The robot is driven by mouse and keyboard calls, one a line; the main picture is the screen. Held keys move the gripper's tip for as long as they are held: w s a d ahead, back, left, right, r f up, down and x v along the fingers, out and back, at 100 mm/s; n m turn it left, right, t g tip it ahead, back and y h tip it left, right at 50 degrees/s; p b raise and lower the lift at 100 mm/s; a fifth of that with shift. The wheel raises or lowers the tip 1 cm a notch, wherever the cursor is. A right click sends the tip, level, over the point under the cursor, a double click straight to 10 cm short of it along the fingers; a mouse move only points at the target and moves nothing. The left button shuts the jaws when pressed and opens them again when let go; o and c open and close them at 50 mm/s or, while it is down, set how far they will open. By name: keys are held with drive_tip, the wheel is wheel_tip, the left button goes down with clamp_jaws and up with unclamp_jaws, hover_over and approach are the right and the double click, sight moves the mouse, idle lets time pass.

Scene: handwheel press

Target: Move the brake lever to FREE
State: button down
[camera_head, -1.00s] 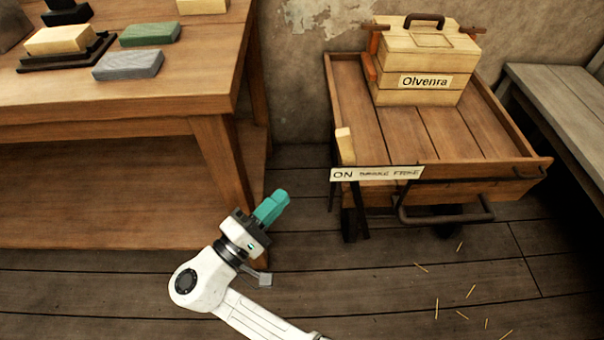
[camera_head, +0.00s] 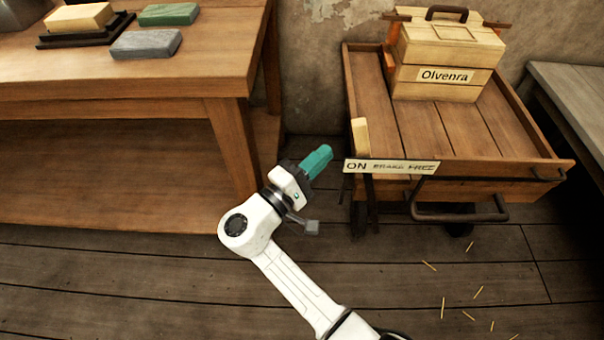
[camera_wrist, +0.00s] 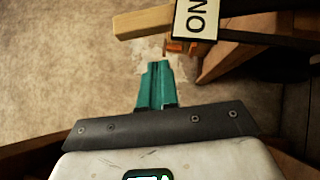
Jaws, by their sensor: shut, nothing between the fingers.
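The brake lever (camera_head: 361,138) is an upright bar with a pale wooden grip at the front left corner of the cart. It stands at the ON end of the label plate (camera_head: 391,166), which reads ON at left and FREE at right. In the wrist view the lever's pale grip (camera_wrist: 143,22) lies across the top, beside the plate's ON end (camera_wrist: 196,18). My gripper (camera_head: 322,152) has teal fingers, is shut and empty, and is just left of the lever, apart from it. It also shows in the wrist view (camera_wrist: 156,80), pointing toward the wall.
The wooden cart (camera_head: 520,172) carries a box labelled Olvenra (camera_head: 448,55) and has a dark metal handle (camera_head: 458,214) in front. A workbench (camera_head: 170,90) with coloured blocks stands at left. A grey bench (camera_head: 580,95) is at right. Straw bits lie on the open floor.

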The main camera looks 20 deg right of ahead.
drive_tip(key=d, duration=0.2)
drive_tip(key=s+d+r, duration=0.1)
drive_tip(key=d, duration=0.1)
drive_tip(key=shift+r, duration=0.1)
drive_tip(key=shift+r, duration=0.1)
